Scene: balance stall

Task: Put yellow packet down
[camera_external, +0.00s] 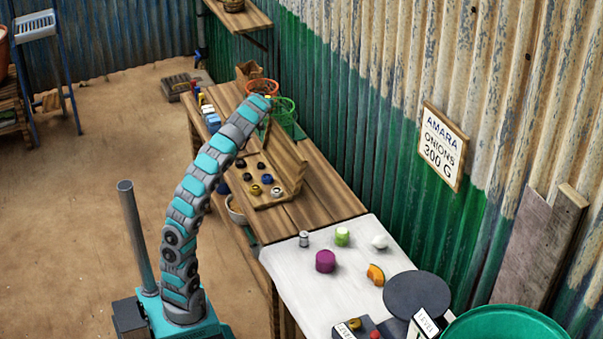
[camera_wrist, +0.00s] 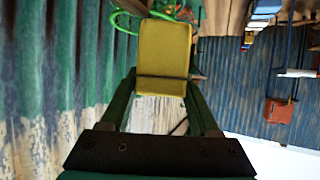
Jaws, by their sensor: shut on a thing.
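The yellow packet (camera_wrist: 164,50) shows in the wrist view, upright in the picture between the two fingers of my gripper (camera_wrist: 163,88). My gripper is shut on it. In the external view my arm reaches over the wooden bench, its end near the green basket (camera_external: 283,112). The packet and the fingertips cannot be made out there, hidden by the arm. Whether the packet touches anything below it I cannot tell.
An orange basket (camera_external: 262,87) stands behind the green one. A wooden board with several small round weights (camera_external: 264,190) lies on the bench. A corrugated wall (camera_external: 400,150) runs along the right.

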